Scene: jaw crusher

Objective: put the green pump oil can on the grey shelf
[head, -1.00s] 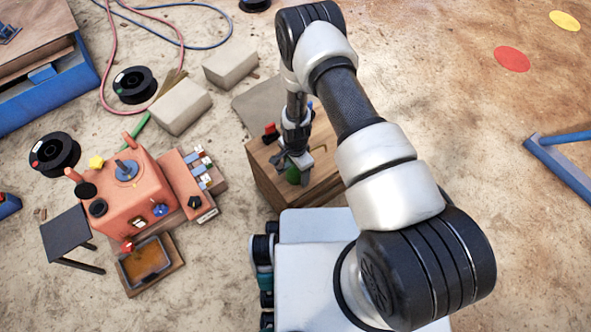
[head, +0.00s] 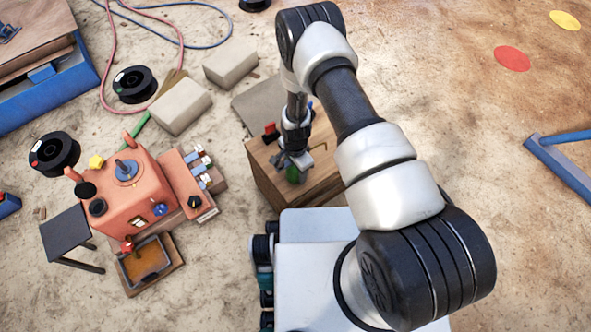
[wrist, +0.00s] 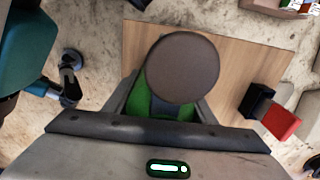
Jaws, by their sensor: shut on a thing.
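The green pump oil can (head: 293,174) is at the wooden box, partly hidden by my gripper (head: 293,164). In the wrist view, a dark round top (wrist: 182,67) covers much of the can, with green body (wrist: 122,129) showing below it. My gripper is shut on the can, over the wooden top. I cannot tell whether the can touches the wood. A dark grey flat-topped stand on legs, which looks like the grey shelf (head: 65,233), is at the left beside the orange machine. Its top looks bare.
The wooden box (head: 268,180) also carries a red-and-black item (head: 270,131). The orange machine (head: 130,195) and a tray of brown material (head: 147,261) stand near the shelf. Pale blocks (head: 180,107) and black spools (head: 54,153) lie behind. Open floor lies at the right.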

